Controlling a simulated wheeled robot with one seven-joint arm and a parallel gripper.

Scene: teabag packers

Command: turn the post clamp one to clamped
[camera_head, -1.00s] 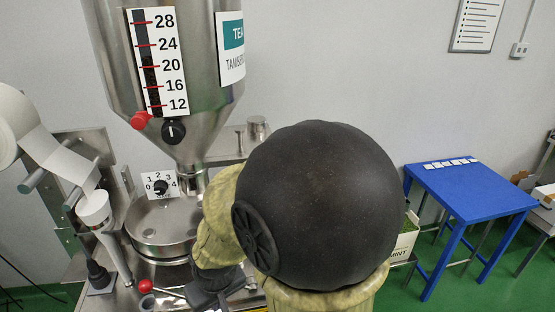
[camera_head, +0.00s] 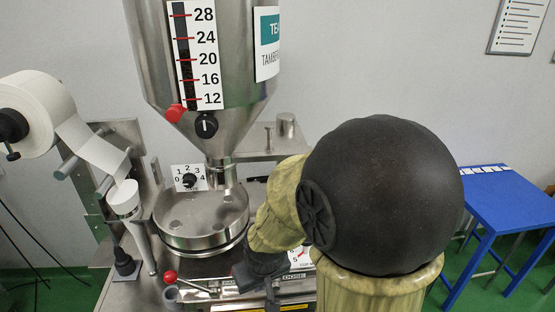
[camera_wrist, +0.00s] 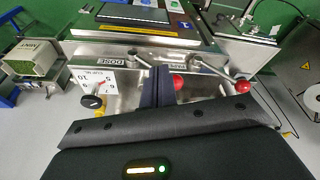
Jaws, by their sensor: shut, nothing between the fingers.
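No part in view is legibly marked as post clamp one. In the wrist view, two metal levers with red ball ends stand on the machine front. One red ball (camera_wrist: 179,82) is just right of my gripper (camera_wrist: 157,72); the other red ball (camera_wrist: 242,86) is further right. My gripper's dark fingers are together and empty, pointing at the front panel close to the nearer lever; I cannot tell whether they touch it. In the head view, a red ball lever (camera_head: 170,276) shows at the machine's lower front, left of my gripper, which my arm partly hides.
The steel hopper (camera_head: 205,60) with its scale stands above a round pan (camera_head: 200,222). A numbered dial (camera_head: 189,179) is behind the pan. A paper roll (camera_head: 40,105) is at left, a blue table (camera_head: 510,205) at right. A black knob (camera_wrist: 92,102) is left of my gripper.

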